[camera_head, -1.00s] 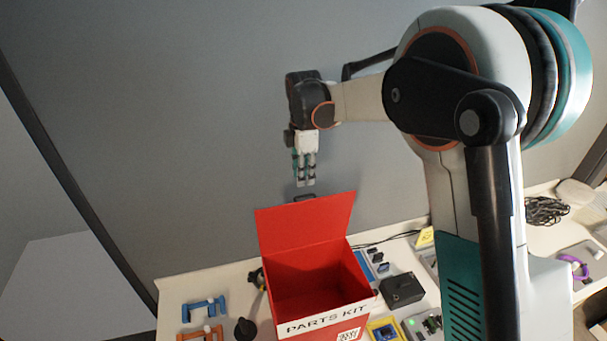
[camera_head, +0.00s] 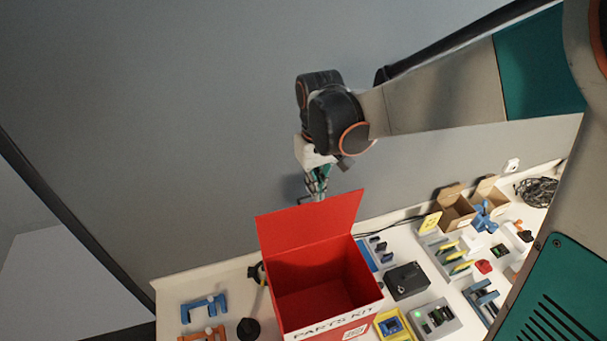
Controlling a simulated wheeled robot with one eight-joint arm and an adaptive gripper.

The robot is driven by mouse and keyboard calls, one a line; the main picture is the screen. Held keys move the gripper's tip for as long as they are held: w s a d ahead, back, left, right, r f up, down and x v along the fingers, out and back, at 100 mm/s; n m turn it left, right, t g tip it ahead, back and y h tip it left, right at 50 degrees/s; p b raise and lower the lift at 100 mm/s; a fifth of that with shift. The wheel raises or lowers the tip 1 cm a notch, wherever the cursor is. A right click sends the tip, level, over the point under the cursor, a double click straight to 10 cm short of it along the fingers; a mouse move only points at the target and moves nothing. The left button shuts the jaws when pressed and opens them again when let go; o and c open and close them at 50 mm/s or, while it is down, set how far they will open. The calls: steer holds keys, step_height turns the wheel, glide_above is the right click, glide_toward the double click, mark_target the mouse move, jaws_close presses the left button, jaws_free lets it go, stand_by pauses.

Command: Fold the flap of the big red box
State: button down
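The big red box (camera_head: 367,295) stands on the pale table, open at the top, with "PARTS KIT" on its front label. Its red flap (camera_head: 308,224) stands up along the back edge, leaning slightly away from the opening. My gripper (camera_head: 318,196) points down behind the flap, just above and beyond its top edge. Its fingertips are small and partly hidden by the flap. I cannot tell whether it touches the flap or whether the fingers are apart.
Blue clamp (camera_head: 204,308) and dark knob (camera_head: 247,328) lie left of the box. A black case (camera_head: 406,281), a grey device (camera_head: 433,318) and small cartons (camera_head: 456,208) crowd the right side. A grey wall (camera_head: 180,130) rises behind the table.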

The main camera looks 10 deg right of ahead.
step_height(320, 180, down, 14)
steer(key=m+b, duration=0.1)
steer(key=b, duration=0.8)
steer(key=w, duration=0.3)
steer(key=w+a, duration=0.1)
steer(key=shift+w+r, duration=0.35)
steer(key=shift+w, duration=0.05)
steer(key=shift+s+d+r+p, duration=0.1)
steer(key=shift+s+r+p, duration=0.25)
steer(key=shift+r+p, duration=0.9)
steer(key=shift+s+d+r+p, duration=0.1)
steer(key=shift+s+r+p, duration=0.4)
steer(key=shift+r, duration=1.4)
steer(key=shift+s+d+r+p, duration=0.1)
steer(key=shift+s+r+p, duration=0.1)
steer(key=shift+r+p, duration=1.1)
steer(key=shift+r+b, duration=0.25)
steer(key=shift+b, duration=0.05)
